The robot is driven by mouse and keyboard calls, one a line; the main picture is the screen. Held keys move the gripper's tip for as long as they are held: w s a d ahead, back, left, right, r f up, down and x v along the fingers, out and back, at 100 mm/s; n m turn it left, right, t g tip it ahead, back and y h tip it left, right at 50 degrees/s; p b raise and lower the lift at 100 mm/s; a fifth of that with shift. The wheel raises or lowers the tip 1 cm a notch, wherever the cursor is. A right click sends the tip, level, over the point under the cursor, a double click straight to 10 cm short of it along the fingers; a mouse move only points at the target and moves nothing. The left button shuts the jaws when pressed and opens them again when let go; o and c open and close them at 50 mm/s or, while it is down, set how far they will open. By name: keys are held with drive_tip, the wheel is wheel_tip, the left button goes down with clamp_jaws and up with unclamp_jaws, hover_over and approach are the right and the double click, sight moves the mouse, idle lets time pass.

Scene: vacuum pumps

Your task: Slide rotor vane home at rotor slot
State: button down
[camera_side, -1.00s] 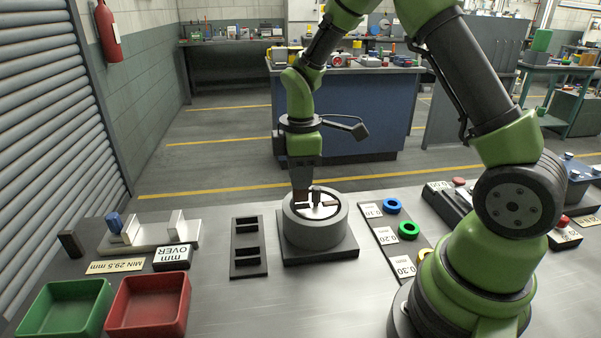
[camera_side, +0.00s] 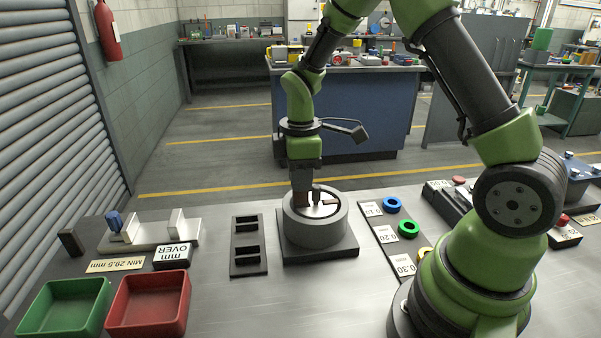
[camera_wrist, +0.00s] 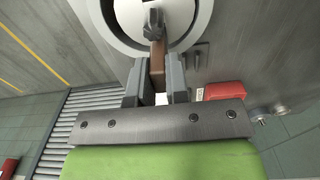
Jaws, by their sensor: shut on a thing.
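My gripper (camera_side: 305,196) is shut on the brown rotor vane, which shows between the two grey fingers in the wrist view (camera_wrist: 157,66). The gripper points down over the round grey pump housing (camera_side: 316,228), at its left part. Inside the housing's pale ring sits the rotor (camera_side: 325,203), with a dark slotted part visible. In the wrist view the vane's far end meets the dark rotor (camera_wrist: 153,22). How deep the vane sits in the rotor slot is hidden by the fingers and the housing.
A black rack (camera_side: 248,246) stands left of the pump. Coloured rings, including a green one (camera_side: 408,228), lie on a labelled board to the right. A green bin (camera_side: 65,308) and red bin (camera_side: 150,303) are front left. A gauge block (camera_side: 150,236) stands behind them.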

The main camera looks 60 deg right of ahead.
sight(301, 202)
drive_tip(key=shift+f, duration=0.1)
drive_tip(key=shift+f, duration=1.7)
drive_tip(key=c, duration=1)
unclamp_jaws()
drive_tip(key=shift+c, duration=0.2)
wheel_tip(301, 202, up, 10)
drive_tip(key=shift+f, duration=0.1)
